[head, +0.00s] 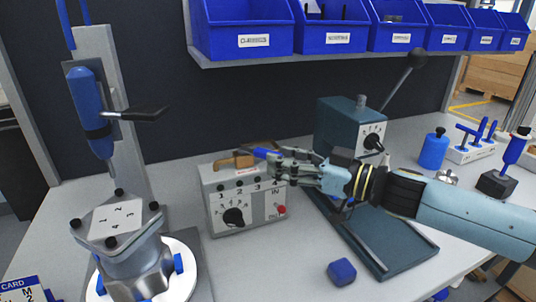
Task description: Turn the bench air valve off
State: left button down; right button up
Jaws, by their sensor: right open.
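A grey control box (245,204) stands on the bench at mid-picture. It has a black dial, a red button and ports marked 1 to 4 and IN. A brass-coloured fitting (234,163) lies along its top, with a blue lever-like part (262,153) at its right end. These look like the air valve and its handle; its exact setting cannot be told. My right gripper (277,165) reaches in from the right, open, with its fingers at the blue part, partly hiding it and the box top. Whether they touch cannot be told. My left gripper is not in view.
A dark teal machine (350,127) with a long black-knobbed lever stands behind my right arm, and a teal tray (392,250) lies below it. A blue block (342,272) is in front. A clamped housing (130,232) stands left under a blue driver (88,110). Blue bins (332,37) hang above.

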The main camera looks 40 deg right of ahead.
aim_at(259, 153)
jog(key=p+x, duration=0.1)
jog(key=x, duration=0.2)
jog(key=shift+r, duration=0.15)
jog(key=shift+w+a, duration=0.2)
jog(key=shift+w, duration=0.2)
grip_shut()
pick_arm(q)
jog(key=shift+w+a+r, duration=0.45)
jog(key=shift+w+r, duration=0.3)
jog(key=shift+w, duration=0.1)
